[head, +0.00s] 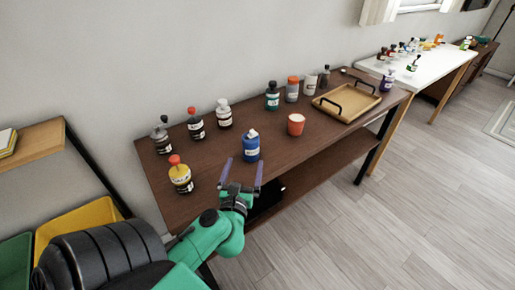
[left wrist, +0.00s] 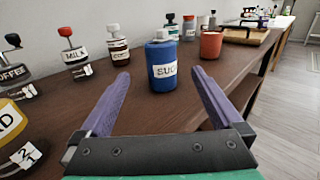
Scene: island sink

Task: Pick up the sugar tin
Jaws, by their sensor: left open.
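The sugar tin is a blue cylinder with a white label and a white top; it stands upright near the front edge of the brown table in the head view (head: 251,147). In the left wrist view the tin (left wrist: 161,58) shows label letters starting "SU". My left gripper (head: 241,171) is open, with its purple fingers just in front of the tin, and in the left wrist view (left wrist: 160,85) the tin stands ahead between the fingertips, with a gap. Nothing is between the fingers. My right gripper is not in view.
A yellow bottle (head: 180,178) with a red top stands left of the tin. An orange-red cup (head: 296,124) stands to its right. Several labelled bottles, including milk (left wrist: 76,64) and coffee (left wrist: 14,72), line the back. A wooden tray (head: 362,104) with black handles lies farther right.

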